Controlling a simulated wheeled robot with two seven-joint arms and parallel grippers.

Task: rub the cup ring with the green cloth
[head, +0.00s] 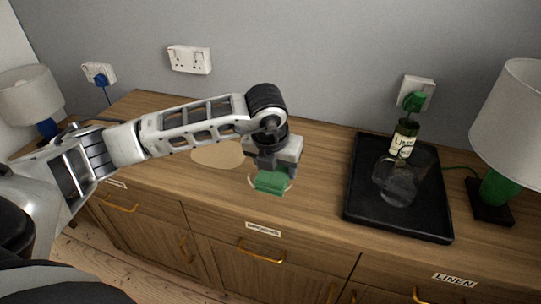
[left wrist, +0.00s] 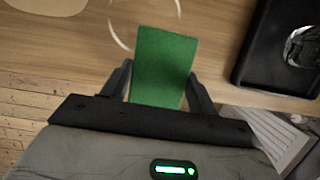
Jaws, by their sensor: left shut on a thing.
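The green cloth (head: 271,181) is held in my left gripper (head: 272,170), low over the wooden sideboard top. In the left wrist view the cloth (left wrist: 166,68) sticks out between the two fingers of the gripper (left wrist: 158,85). The cup ring (head: 287,188) is a pale curved mark on the wood. The cloth covers part of it, and pale arcs of the ring (left wrist: 117,36) show beside the cloth in the left wrist view. I cannot tell whether the cloth touches the wood. My right gripper is in neither view.
A black tray (head: 348,212) to the right holds a clear glass jug (head: 397,185) and a bottle (head: 404,138). A lamp with a green base (head: 499,190) stands at the far right, another lamp (head: 32,96) at the left. A pale round patch (head: 217,153) lies behind the arm.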

